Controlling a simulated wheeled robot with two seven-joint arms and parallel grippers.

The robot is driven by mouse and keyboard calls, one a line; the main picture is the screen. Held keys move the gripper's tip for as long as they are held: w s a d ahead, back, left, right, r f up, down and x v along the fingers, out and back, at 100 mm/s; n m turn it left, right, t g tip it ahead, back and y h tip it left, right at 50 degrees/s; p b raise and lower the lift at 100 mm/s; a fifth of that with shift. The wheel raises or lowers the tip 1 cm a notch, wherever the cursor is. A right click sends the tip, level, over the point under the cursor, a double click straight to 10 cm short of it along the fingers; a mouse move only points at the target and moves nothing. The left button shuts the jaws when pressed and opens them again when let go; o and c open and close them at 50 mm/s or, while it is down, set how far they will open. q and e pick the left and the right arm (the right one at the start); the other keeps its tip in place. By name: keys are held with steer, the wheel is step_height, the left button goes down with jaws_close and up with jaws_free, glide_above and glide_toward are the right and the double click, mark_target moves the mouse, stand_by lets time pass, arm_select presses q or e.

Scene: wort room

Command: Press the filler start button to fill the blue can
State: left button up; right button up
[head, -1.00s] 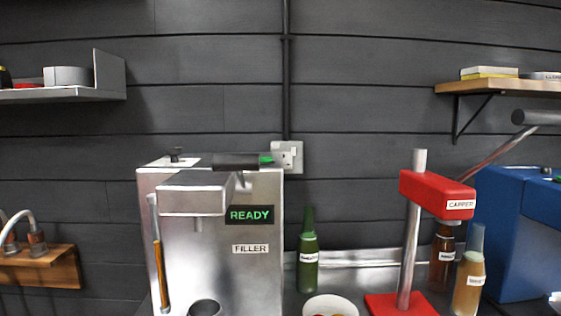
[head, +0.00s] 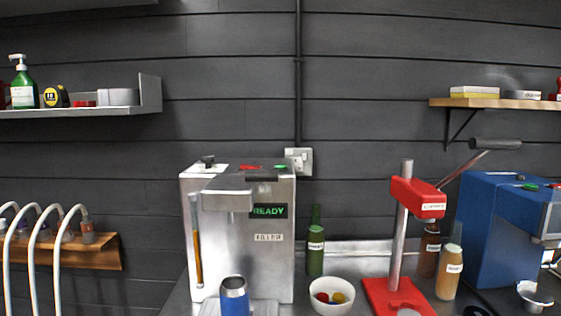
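The filler (head: 265,265) is a silver box machine on the counter, left of centre. Its lit screen (head: 268,211) reads READY in green. On its top are a green button (head: 281,167) and a red button (head: 250,168); neither carries a label I can read. The blue can (head: 234,301), with a bare metal rim and open top, stands upright below the filler's jutting head (head: 227,200). The can's base is cut off by the picture's bottom edge, and its fill level is hidden. Neither of my grippers is in view.
Right of the filler stand a green bottle (head: 315,250), a white bowl (head: 331,308) with red and yellow pieces, the red capper (head: 418,198), two brownish bottles and a blue machine (head: 505,230). Curved taps (head: 40,240) are at left. Wall shelves hang on both sides.

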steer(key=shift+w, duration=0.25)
